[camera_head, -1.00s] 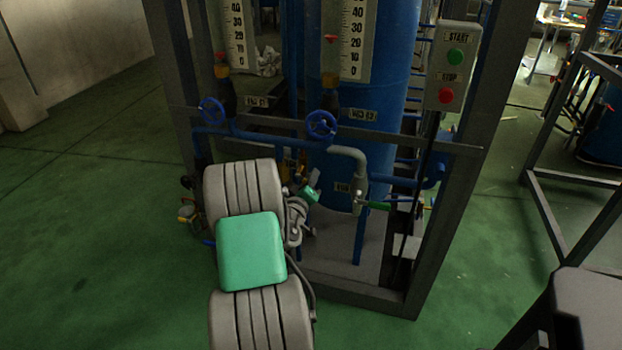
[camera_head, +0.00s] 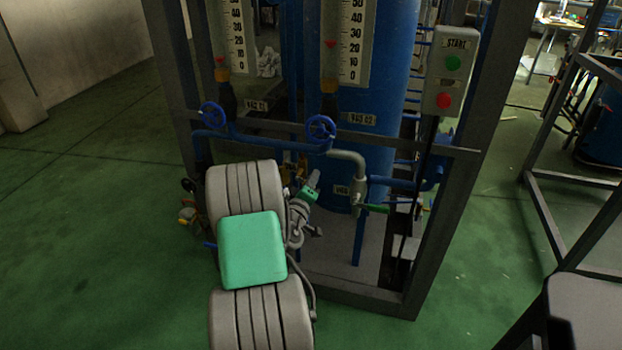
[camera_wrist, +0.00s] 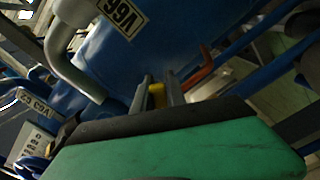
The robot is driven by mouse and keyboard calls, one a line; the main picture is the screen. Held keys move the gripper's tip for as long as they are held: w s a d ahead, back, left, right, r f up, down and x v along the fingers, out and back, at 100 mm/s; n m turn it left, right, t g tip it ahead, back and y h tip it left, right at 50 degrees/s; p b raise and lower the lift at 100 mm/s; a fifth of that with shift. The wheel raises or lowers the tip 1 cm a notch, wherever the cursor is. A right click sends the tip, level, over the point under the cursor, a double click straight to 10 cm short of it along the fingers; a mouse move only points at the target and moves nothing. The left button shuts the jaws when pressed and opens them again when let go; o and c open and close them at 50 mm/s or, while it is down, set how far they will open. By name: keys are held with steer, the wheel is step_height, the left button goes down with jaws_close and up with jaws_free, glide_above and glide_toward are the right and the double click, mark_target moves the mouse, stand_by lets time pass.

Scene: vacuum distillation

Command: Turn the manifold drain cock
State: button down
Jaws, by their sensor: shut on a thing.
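My gripper (camera_head: 316,175) is low in front of the blue column, left of the grey bent pipe. In the wrist view its two grey fingers (camera_wrist: 160,90) are shut on a small yellow piece (camera_wrist: 157,94), which looks like a cock handle. The fingers and the green gripper body hide most of it. An orange-red lever (camera_wrist: 199,70) lies just right of the fingers. I cannot tell for sure which of these parts is the manifold drain cock. In the head view, a green-handled valve (camera_head: 373,208) sits right of my gripper, apart from it.
Two blue handwheels (camera_head: 212,115) (camera_head: 320,129) are on the blue manifold pipe above. The grey bent pipe (camera_head: 352,160) drops close to my gripper. A dark frame post (camera_head: 455,170) and the start-stop box (camera_head: 449,70) are at right. Green floor is clear at left.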

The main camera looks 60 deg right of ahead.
steer(key=shift+s+r+n+p, duration=0.1)
steer(key=shift+r+n+p, duration=0.3)
steer(key=shift+n+p, duration=0.5)
steer(key=shift+s+r+n+p, duration=0.1)
steer(key=shift+r+n+p, duration=0.35)
steer(key=shift+n, duration=0.7)
steer(key=shift+s+r+n+p, duration=0.1)
steer(key=shift+r+n+p, duration=0.2)
steer(key=shift+n+p, duration=0.6)
steer(key=shift+n, duration=0.25)
steer(key=c, duration=1.4)
jaws_free()
steer(key=shift+o, duration=0.2)
steer(key=s+a+b, duration=0.1)
steer(key=a+b, duration=0.1)
steer(key=a, duration=0.5)
steer(key=shift+a, duration=0.35)
steer(key=shift+s, duration=0.1)
